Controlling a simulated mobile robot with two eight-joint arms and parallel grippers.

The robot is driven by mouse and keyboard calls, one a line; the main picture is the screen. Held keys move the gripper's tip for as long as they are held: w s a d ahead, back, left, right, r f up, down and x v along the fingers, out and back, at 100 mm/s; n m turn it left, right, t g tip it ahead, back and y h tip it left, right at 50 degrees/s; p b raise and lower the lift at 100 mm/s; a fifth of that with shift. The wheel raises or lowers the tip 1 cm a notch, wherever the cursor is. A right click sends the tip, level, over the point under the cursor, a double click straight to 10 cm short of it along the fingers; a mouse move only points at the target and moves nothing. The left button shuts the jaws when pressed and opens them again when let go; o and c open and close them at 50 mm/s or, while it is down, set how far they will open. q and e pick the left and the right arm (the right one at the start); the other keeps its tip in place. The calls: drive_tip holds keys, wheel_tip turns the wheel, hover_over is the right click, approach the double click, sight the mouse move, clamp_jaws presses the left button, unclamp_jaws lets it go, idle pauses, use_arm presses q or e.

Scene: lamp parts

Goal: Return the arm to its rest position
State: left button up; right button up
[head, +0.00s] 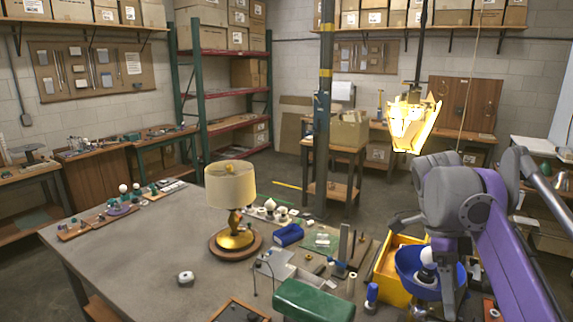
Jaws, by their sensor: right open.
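An assembled table lamp stands upright on the grey workbench (130,255). It has a cream shade (231,187), a brass-coloured body (235,238) and a round brown base (217,246). My right gripper (430,258) hangs at the right, well clear of the lamp, above a blue bowl (405,268) and a yellow bin (390,285). It is open. A white bulb-like part (426,256) shows by the fingers, and I cannot tell whether it touches them. My left gripper is out of view.
Several small parts line the bench's far edge. A green box (312,300), a blue part (288,235) and a small white part (185,277) lie nearer. A lit hanging lamp (413,125) is above my right arm. The bench's left middle is mostly clear.

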drive_tip(key=s+a+f+n+t+y, duration=0.1)
drive_tip(key=s+a+f+n+t, duration=0.2)
drive_tip(key=f+n, duration=0.5)
drive_tip(key=s+a+f+n+t+y, duration=0.1)
drive_tip(key=s+a+f+n+t, duration=0.2)
drive_tip(key=f+n, duration=0.5)
drive_tip(key=s+a+f+n+t, duration=0.2)
drive_tip(key=s+a+f+n, duration=0.2)
drive_tip(key=a+f+n, duration=0.2)
wheel_tip(320, 180, down, 4)
drive_tip(key=n, duration=0.2)
drive_tip(key=shift+s+a+n+t+y, duration=0.15)
drive_tip(key=shift+s+n+t+y, duration=0.15)
drive_tip(key=shift+t+y, duration=0.1)
